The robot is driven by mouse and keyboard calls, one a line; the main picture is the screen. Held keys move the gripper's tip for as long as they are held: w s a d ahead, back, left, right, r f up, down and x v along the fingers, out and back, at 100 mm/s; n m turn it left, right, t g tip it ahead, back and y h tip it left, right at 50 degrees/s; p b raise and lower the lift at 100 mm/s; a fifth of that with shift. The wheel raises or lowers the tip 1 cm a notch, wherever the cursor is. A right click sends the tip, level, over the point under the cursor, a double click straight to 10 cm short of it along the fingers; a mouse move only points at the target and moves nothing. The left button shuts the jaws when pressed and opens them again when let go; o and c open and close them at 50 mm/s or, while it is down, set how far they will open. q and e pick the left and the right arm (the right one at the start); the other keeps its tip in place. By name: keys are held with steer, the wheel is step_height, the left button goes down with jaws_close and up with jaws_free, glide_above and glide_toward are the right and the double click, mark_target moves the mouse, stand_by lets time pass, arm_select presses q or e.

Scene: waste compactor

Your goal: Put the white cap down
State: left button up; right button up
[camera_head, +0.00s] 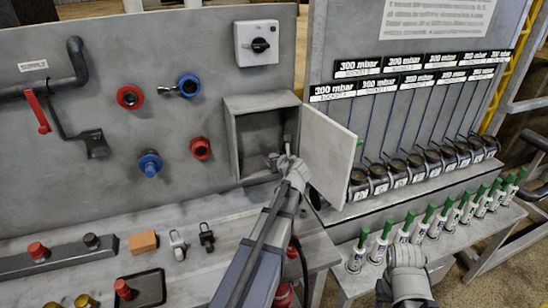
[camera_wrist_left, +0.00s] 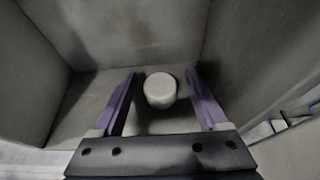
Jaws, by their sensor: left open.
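The white cap (camera_wrist_left: 160,90) is a small round piece on the floor of the grey box. In the left wrist view it sits between the two purple fingers of my left gripper (camera_wrist_left: 162,103), with a gap on both sides. My left gripper (camera_head: 278,157) is open and reaches into the open wall box (camera_head: 235,155) in the head view. I cannot make out the cap in the head view, where the box is small and the gripper is in front. A grey part of my right arm shows at the lower right, but no right fingers can be seen.
The box's pale door (camera_head: 329,165) stands open just right of my left wrist. Red and blue wall fittings are to its left. An orange block (camera_head: 143,242) and a black tray (camera_head: 147,287) lie on the bench. Several green-tipped bottles (camera_head: 358,251) line the right shelf.

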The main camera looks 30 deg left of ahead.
arm_select(q)
steer(key=shift+r, duration=0.1)
steer(key=shift+s+d+r+p, duration=0.2)
steer(key=shift+r+p, duration=0.05)
steer(key=shift+p, duration=0.15)
steer(key=p+v, duration=0.4)
steer(key=v, duration=0.7)
steer(key=shift+s, duration=0.15)
steer(key=shift+d, duration=0.1)
steer(key=s+d+f+n+g+h, duration=0.3)
steer(key=s+d+f+n, duration=0.1)
steer(key=s+d+n, duration=0.3)
steer(key=s+d+f+n+g+h, duration=0.3)
steer(key=s+d+f+n, duration=0.2)
steer(key=d, duration=0.7)
steer(key=s+d+f+n+g+h, duration=0.3)
steer(key=s+d+f+n, duration=0.1)
steer(key=s+d+n, duration=0.5)
steer(key=shift+s+d+f+n, duration=0.2)
steer(key=shift+d+n, duration=0.2)
steer(key=shift+n, duration=0.3)
